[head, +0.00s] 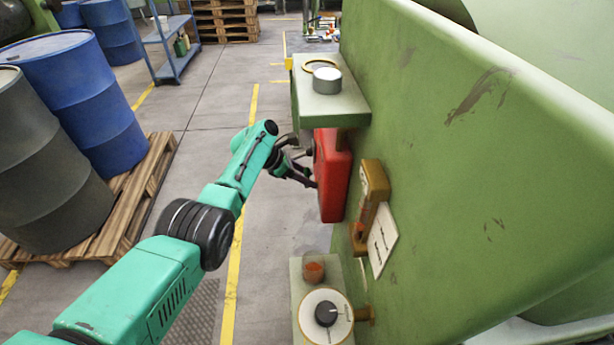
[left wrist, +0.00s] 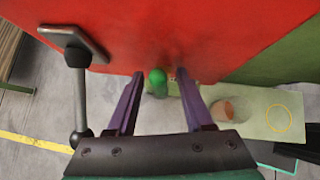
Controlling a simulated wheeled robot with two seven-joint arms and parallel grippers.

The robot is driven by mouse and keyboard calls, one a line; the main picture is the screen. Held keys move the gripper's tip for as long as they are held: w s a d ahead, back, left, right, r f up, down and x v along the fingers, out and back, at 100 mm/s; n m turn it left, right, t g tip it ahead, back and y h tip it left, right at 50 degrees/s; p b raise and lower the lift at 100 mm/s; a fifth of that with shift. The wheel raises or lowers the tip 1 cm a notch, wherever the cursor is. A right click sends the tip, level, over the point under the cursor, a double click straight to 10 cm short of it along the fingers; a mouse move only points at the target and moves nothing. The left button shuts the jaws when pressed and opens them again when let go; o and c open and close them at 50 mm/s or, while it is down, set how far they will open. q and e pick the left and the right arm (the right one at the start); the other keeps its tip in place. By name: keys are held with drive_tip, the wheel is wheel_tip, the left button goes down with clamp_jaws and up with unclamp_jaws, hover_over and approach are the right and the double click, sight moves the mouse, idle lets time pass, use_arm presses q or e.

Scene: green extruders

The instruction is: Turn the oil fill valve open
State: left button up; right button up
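My left gripper (head: 308,176) reaches in from the left to the side of a red box (head: 332,180) on the green machine. In the left wrist view my left gripper (left wrist: 158,88) is open, its two dark purple fingers spread apart, with tips close to the red face (left wrist: 190,35). A small green rounded knob (left wrist: 157,76) shows between the fingertips; I cannot tell whether they touch it. Nothing in view is clearly labelled as the oil fill valve. A brass-coloured lever fitting (head: 373,182) sits on the machine wall right of the red box. My right gripper is not in view.
A green ledge with a round silver cap (head: 327,80) is above the red box. A lower panel carries a dial (head: 325,314) and an orange button (head: 313,271). A bar handle (left wrist: 78,85) stands left of the fingers.

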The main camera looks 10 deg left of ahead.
use_arm(q)
drive_tip(key=shift+r, duration=0.15)
drive_tip(key=shift+a+r+p, duration=0.15)
drive_tip(key=shift+r+p, duration=0.1)
drive_tip(key=shift+p, duration=0.15)
drive_tip(key=p+v, duration=0.4)
drive_tip(key=v, duration=1)
drive_tip(key=shift+f+p, duration=0.15)
drive_tip(key=shift+p, duration=0.25)
drive_tip(key=shift+s, duration=0.1)
